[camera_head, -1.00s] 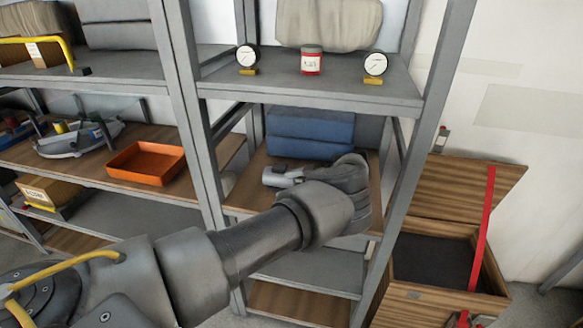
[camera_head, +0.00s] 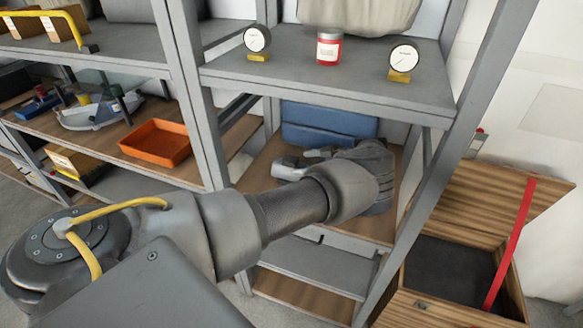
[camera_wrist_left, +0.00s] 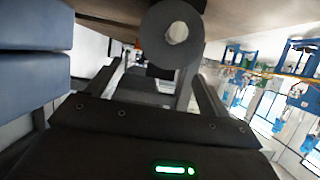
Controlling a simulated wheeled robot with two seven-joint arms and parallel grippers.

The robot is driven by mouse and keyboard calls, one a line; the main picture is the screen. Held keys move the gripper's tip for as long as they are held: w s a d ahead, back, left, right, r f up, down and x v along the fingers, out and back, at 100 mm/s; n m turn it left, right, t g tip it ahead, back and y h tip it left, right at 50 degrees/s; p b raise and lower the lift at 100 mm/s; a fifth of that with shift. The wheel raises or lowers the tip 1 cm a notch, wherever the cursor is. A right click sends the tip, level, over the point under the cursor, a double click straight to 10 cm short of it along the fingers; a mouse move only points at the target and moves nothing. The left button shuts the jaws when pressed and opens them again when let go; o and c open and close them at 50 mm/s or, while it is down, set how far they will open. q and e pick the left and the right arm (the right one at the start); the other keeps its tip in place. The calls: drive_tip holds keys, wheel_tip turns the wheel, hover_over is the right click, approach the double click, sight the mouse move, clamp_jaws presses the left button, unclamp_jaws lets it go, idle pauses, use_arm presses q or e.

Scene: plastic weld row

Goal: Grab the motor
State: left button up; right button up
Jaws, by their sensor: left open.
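The motor, a grey cylinder (camera_head: 286,168), lies on the wooden middle shelf of the rack, in front of blue boxes. In the left wrist view its round dark end with a pale centre (camera_wrist_left: 155,48) faces me. My left gripper (camera_head: 314,157) reaches into the shelf bay from the right side of the motor, partly hidden by my own wrist. In the left wrist view the open gripper (camera_wrist_left: 155,72) has its two fingers apart, with the motor's end ahead between them. I cannot tell whether they touch it. My right gripper is not in view.
Blue boxes (camera_head: 328,125) stand behind on the same shelf. The grey shelf above (camera_head: 330,85) and the right rack post (camera_head: 445,130) bound the bay. An orange tray (camera_head: 156,143) sits to the left. An open wooden crate (camera_head: 440,305) stands at right.

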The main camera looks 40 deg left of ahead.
sight(298, 163)
use_arm(q)
drive_tip(key=shift+s+a+f, duration=0.1)
drive_tip(key=shift+a+f, duration=0.05)
drive_tip(key=shift+a, duration=0.2)
drive_tip(key=shift+s+a+p, duration=0.15)
drive_tip(key=shift+a+p, duration=0.1)
drive_tip(key=shift+p, duration=0.2)
drive_tip(key=p+x, duration=0.2)
drive_tip(key=x, duration=0.2)
drive_tip(key=shift+s+a+f+p, duration=0.1)
drive_tip(key=shift+s+a+p, duration=0.1)
drive_tip(key=shift+p, duration=0.15)
drive_tip(key=shift+a+f, duration=0.1)
drive_tip(key=shift+f, duration=0.05)
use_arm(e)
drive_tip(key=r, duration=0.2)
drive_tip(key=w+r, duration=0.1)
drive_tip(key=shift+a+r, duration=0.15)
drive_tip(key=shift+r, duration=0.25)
use_arm(q)
drive_tip(key=shift+w, duration=0.1)
drive_tip(key=shift+c, duration=1)
clamp_jaws()
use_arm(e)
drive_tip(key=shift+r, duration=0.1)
